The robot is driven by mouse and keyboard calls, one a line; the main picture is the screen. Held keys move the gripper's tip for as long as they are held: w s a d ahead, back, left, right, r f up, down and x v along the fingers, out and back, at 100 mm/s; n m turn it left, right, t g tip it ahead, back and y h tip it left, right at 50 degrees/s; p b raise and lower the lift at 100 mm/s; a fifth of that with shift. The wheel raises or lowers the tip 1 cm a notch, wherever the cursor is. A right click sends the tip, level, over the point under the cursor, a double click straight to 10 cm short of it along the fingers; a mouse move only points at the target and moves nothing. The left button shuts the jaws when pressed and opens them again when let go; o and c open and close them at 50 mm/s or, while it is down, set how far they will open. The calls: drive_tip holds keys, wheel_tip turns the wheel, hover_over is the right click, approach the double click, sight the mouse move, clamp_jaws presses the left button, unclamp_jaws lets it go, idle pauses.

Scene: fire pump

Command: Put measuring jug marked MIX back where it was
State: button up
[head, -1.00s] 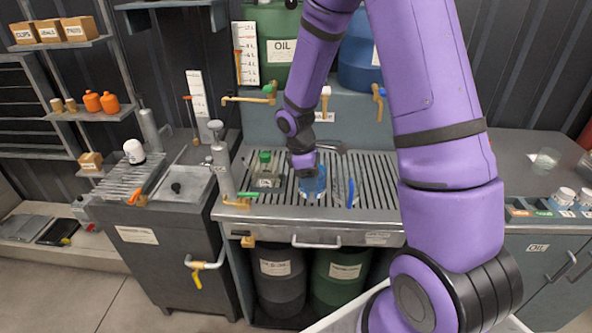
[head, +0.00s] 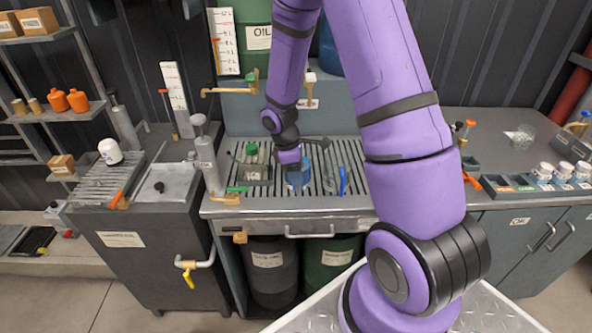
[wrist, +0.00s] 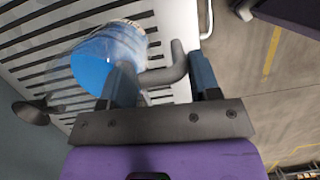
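A clear measuring jug (head: 298,180) with blue in it stands on the slatted drain grating (head: 227,172). It also shows in the wrist view (wrist: 108,55), with a grey curved handle (wrist: 174,68). No MIX mark is readable. My gripper (head: 291,164) is low over the jug and hides part of it in the head view. In the wrist view, my gripper (wrist: 163,82) has its two fingers apart, one on each side of the handle's outer part. A gap shows between the handle and the right finger.
A green-capped container (head: 252,160) stands left of the jug; a blue upright object (head: 342,181) is close on its right. Taps (head: 232,91) hang above the grating. Another clear vessel (head: 522,138) stands on the right counter, behind several white-lidded pots (head: 562,171). Open counter lies between.

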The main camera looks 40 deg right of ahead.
drive_tip(key=o, duration=0.4)
drive_tip(key=v, duration=1.1)
drive_tip(key=s+a+r+m+t, duration=0.2)
drive_tip(key=s+r, duration=0.2)
drive_tip(key=r, duration=0.4)
drive_tip(key=s+a+r+m+t, duration=0.1)
drive_tip(key=s+a+r+m, duration=0.2)
drive_tip(key=r, duration=0.5)
drive_tip(key=s+a+r+m+t+y, duration=0.1)
drive_tip(key=s+r, duration=0.3)
drive_tip(key=s, duration=0.4)
drive_tip(key=s+a+r+m+t+y, duration=0.1)
drive_tip(key=s+r+m+t, duration=0.2)
drive_tip(key=s, duration=0.6)
drive_tip(key=shift+a+r+m, duration=0.25)
drive_tip(key=shift+r+m, duration=0.45)
drive_tip(key=shift+m, duration=0.1)
